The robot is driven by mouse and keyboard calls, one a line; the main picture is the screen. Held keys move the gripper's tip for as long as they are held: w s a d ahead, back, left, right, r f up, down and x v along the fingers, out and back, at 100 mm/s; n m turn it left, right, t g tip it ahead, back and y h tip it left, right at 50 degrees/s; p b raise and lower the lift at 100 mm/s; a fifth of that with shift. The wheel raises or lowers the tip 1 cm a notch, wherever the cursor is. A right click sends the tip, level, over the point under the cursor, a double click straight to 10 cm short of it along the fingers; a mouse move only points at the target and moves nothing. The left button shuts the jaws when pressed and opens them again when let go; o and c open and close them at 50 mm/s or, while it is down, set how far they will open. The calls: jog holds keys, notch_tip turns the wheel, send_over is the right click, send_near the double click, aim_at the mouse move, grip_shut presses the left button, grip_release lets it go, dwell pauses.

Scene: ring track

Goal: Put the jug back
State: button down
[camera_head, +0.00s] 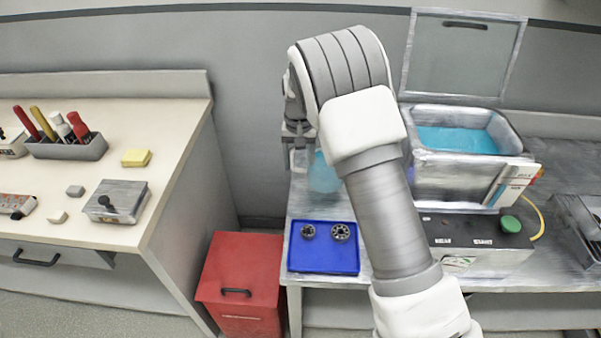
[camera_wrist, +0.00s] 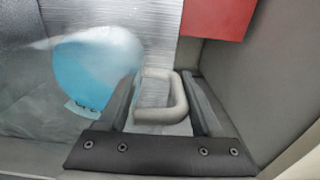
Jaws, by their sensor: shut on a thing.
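The jug (camera_head: 323,178) is clear, with blue liquid in it, and is partly hidden by my arm in the head view. It is over the left back part of the metal table, behind the blue tray. I cannot tell whether its base touches the table. In the wrist view the jug (camera_wrist: 98,65) is at the left, with its pale loop handle (camera_wrist: 179,97) between my fingers. My gripper (camera_wrist: 160,78) is shut on this handle. In the head view my gripper (camera_head: 298,140) points down, and its fingertips are hard to make out.
A blue tray (camera_head: 300,262) with two dark round parts lies at the table's front left. An open-lidded metal bath (camera_head: 455,175) with blue liquid stands right of my arm. A red bin (camera_head: 238,275) stands on the floor between this table and the left workbench (camera_head: 125,195).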

aim_at(299, 169)
jog(key=shift+f, duration=1.65)
jog(key=shift+f, duration=0.1)
jog(key=shift+c, duration=0.3)
grip_release()
jog(key=shift+f+b, duration=0.1)
jog(key=shift+b, duration=0.2)
notch_tip(299, 169, up, 12)
jog(key=shift+r+p, duration=0.25)
jog(key=shift+p, duration=0.75)
